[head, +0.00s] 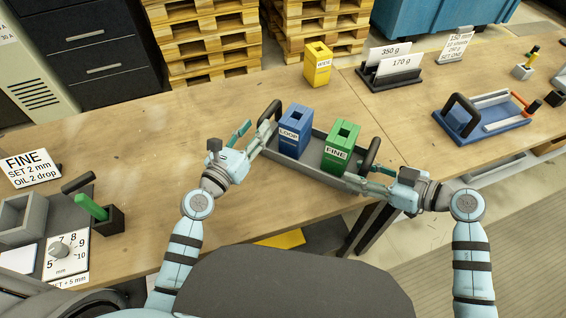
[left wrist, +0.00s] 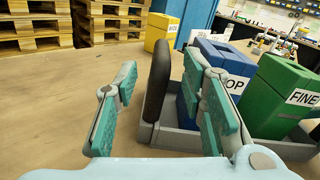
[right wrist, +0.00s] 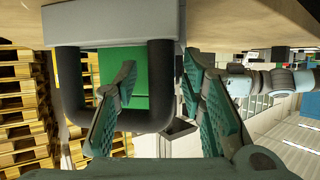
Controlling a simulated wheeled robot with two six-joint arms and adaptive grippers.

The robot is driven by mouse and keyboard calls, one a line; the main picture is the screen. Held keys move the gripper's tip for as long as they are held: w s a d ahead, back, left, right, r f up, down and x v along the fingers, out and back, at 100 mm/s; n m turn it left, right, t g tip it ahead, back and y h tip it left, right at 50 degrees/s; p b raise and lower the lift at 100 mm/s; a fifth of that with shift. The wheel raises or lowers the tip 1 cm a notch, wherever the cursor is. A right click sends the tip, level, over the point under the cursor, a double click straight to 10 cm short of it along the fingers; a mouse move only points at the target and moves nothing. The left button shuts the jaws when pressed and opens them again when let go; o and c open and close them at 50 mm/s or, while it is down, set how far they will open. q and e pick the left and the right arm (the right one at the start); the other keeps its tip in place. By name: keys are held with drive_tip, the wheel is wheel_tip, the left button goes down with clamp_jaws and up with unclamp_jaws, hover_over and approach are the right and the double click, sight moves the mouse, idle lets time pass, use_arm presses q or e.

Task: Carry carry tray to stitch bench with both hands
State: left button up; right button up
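The grey carry tray (head: 292,166) rests on the wooden table near its front edge, with a dark upright handle at each end. It holds a blue LOOP box (head: 295,128) and a green FINE box (head: 341,147). My left gripper (head: 254,138) is open at the left handle (head: 270,113); in the left wrist view this handle (left wrist: 157,80) shows between the spread fingers. My right gripper (head: 383,181) is open at the right handle (head: 371,154); in the right wrist view part of this handle (right wrist: 161,75) shows between the spread fingers. Contact cannot be told.
A yellow box (head: 317,66) stands behind the tray. A card holder (head: 388,72) and a blue fixture with a black handle (head: 485,120) are to the right.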

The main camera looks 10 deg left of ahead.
use_arm(q)
drive_tip(key=v, duration=0.3)
drive_tip(key=shift+s, duration=0.1)
use_arm(e)
drive_tip(key=shift+s, duration=0.1)
drive_tip(key=shift+s+d+r, duration=0.15)
drive_tip(key=shift+d, duration=0.2)
use_arm(q)
drive_tip(key=shift+s+a, duration=0.1)
use_arm(e)
drive_tip(key=v, duration=1.1)
drive_tip(key=shift+s, duration=0.1)
